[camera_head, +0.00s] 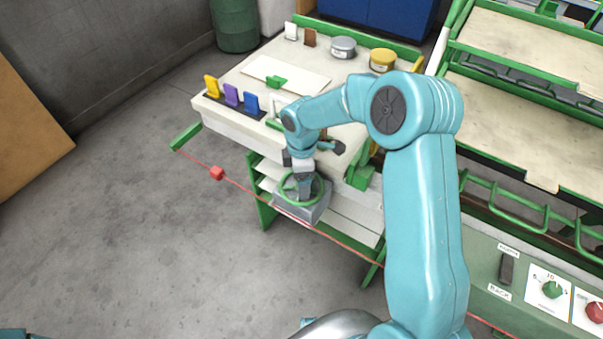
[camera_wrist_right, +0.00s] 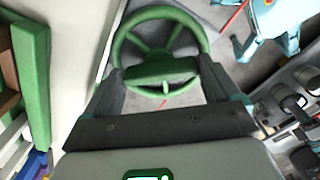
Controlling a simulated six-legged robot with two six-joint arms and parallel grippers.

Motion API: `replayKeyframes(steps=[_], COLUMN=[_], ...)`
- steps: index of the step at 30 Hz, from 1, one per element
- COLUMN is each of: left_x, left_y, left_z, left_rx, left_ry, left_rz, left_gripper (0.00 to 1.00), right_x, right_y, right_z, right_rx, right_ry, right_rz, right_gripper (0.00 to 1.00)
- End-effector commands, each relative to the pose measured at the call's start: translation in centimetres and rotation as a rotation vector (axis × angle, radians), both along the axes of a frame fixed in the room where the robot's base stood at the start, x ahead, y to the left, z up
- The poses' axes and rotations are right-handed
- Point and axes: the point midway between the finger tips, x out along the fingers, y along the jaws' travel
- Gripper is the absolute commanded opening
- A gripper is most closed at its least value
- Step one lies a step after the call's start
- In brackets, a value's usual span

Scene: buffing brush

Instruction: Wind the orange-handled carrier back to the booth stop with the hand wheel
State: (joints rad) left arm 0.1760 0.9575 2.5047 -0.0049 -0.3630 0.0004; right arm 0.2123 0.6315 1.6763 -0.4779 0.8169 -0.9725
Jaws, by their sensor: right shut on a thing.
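The green hand wheel (camera_head: 285,190) sits on a grey box at the front of the workbench. My right gripper (camera_head: 303,186) reaches down to it from above. I cannot make out an orange-handled carrier in either view; my right arm covers part of the bench. My left gripper is not in view.
The workbench (camera_head: 222,117) holds yellow, purple and blue pieces and two round tins. A control panel (camera_head: 481,252) labelled BACK stands at lower right. The floor at left is clear.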

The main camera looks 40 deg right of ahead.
Motion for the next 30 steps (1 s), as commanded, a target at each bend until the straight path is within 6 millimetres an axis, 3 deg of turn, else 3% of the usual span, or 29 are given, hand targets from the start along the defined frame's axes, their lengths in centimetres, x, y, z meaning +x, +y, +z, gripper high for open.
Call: replayKeyframes(steps=[10, 27, 28, 29, 30], left_x=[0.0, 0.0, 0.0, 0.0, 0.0], left_y=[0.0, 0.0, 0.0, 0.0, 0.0], left_z=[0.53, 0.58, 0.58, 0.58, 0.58], left_rx=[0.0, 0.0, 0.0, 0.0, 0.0], left_ry=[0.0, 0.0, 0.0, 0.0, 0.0], left_rz=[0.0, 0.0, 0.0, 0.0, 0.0], left_gripper=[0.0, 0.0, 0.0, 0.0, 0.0], right_x=[0.06, 0.08, 0.08, 0.08, 0.08], right_y=[-0.03, -0.04, -0.04, -0.04, -0.04], right_z=[0.13, 0.1, 0.1, 0.1, 0.1], right_rx=[0.0, -0.001, -0.001, -0.001, -0.001], right_ry=[-0.002, -0.003, -0.003, -0.003, -0.003], right_rz=[0.148, 0.178, 0.178, 0.178, 0.178], right_gripper=[0.59, 0.59, 0.92, 1.0, 1.0])
